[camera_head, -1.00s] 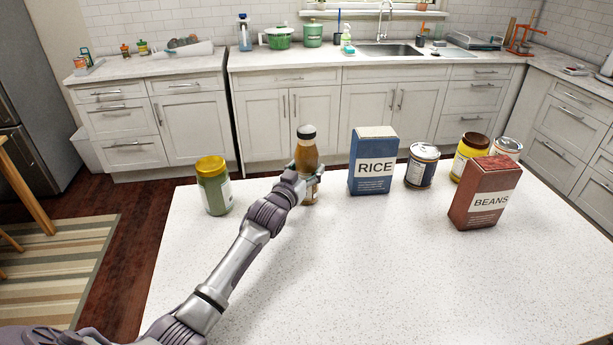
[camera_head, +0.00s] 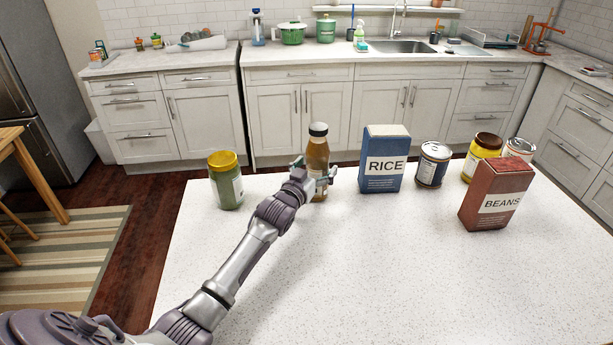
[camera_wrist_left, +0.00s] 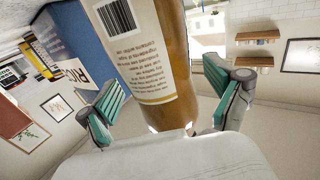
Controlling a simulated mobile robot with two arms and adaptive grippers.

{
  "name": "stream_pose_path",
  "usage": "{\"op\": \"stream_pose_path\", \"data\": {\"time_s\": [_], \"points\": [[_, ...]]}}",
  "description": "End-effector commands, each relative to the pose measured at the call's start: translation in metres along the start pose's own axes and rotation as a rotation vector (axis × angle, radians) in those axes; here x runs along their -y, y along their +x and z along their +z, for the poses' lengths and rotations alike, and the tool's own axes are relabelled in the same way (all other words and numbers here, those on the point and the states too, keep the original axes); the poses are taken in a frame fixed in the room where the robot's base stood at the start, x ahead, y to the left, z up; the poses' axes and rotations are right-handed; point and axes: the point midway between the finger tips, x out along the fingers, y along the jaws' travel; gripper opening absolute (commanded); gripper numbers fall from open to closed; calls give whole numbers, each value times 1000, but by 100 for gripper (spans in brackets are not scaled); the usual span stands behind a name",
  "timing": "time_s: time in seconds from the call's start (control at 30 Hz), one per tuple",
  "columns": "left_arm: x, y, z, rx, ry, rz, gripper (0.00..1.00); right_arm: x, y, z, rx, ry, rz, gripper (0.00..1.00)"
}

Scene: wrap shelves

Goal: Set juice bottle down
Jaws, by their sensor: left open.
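The juice bottle (camera_head: 318,155), amber with a black cap and a pale label, stands upright on the white speckled island top (camera_head: 300,270) near its far edge. My left gripper (camera_head: 323,176) is open at the bottle's lower half, with its fingers around the sides. In the left wrist view the bottle (camera_wrist_left: 150,50) rises between the two green-padded fingers (camera_wrist_left: 165,112), and gaps show on both sides. The bottle's base is partly hidden by my gripper in the head view. My right gripper is not in view.
A green jar with a yellow lid (camera_head: 226,182) stands left of the bottle. A blue rice box (camera_head: 384,165) stands close on its right. The front is clear.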

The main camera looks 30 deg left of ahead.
Motion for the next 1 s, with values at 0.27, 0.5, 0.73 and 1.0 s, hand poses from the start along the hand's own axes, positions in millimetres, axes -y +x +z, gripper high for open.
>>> {"op": "stream_pose_path", "data": {"time_s": [0.27, 0.5, 0.73, 1.0], "points": [[0, -59, -6, 5, -1, 0, 92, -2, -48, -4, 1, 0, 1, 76], [0, -99, -4, 2, -1, 0, 92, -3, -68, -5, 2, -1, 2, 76], [0, -112, -1, 0, 0, -1, 92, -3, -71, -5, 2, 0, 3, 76], [0, -112, -1, 0, 0, -1, 92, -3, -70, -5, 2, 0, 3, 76]]}}
